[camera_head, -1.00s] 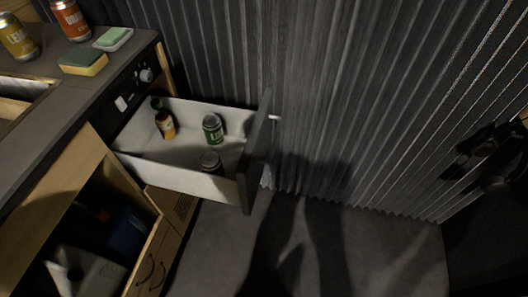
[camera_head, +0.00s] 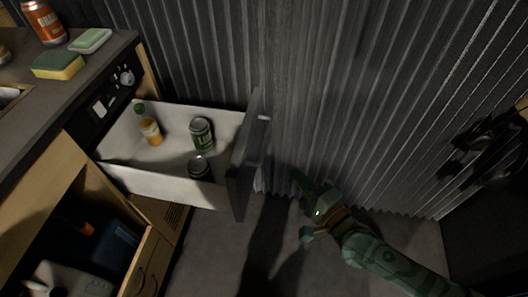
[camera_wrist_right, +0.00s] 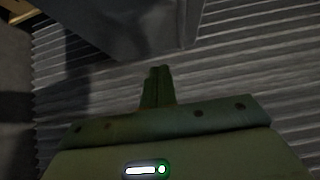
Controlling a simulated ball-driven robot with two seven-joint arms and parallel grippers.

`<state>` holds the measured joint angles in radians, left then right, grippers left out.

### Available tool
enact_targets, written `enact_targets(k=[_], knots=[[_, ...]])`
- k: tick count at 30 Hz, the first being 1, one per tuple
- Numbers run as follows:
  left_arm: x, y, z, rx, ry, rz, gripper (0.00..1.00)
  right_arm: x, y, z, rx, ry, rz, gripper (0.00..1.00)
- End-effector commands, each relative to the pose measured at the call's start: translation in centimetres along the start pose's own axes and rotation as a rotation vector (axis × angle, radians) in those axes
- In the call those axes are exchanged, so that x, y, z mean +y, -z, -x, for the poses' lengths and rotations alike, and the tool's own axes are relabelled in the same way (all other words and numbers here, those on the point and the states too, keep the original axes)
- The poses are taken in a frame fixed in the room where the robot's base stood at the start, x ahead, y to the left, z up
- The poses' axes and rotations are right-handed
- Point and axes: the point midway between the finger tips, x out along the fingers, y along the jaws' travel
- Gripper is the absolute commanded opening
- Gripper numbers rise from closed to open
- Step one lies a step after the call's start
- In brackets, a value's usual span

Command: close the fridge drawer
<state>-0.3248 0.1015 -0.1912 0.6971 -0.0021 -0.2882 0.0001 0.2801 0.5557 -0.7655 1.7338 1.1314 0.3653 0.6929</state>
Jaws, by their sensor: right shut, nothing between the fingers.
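The fridge drawer (camera_head: 150,186) is pulled out from under the counter, with its dark front panel (camera_head: 243,165) facing right. Inside it stand an orange bottle (camera_head: 151,132), a green can (camera_head: 201,134) and a dark can (camera_head: 199,168). My right gripper (camera_head: 299,180) is to the right of the panel and apart from it. In the right wrist view its fingers (camera_wrist_right: 157,87) are together and empty, with a grey panel, likely the drawer front (camera_wrist_right: 130,25), beyond them. My left gripper is not in view.
The counter (camera_head: 60,95) holds a sponge (camera_head: 58,65), a soap dish (camera_head: 90,40) and an orange can (camera_head: 44,22). Below it is an open cupboard (camera_head: 60,185). A corrugated wall (camera_head: 350,90) stands behind. The floor (camera_head: 215,255) in front of the drawer is clear.

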Motion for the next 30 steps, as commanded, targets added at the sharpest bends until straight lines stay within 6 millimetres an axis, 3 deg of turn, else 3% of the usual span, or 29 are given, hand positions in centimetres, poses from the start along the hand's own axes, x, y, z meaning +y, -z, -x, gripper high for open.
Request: enact_targets(k=[12,19,30], knots=[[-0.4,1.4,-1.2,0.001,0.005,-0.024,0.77,0.2,0.0,-8.7,0.000,0.000,0.003,0.00],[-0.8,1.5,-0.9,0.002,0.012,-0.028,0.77,0.0,-2.3,-10.8,-0.001,0.000,0.003,0.00],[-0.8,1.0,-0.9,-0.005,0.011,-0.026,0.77,0.0,-2.9,-11.3,-0.001,-0.001,0.006,0.00]])
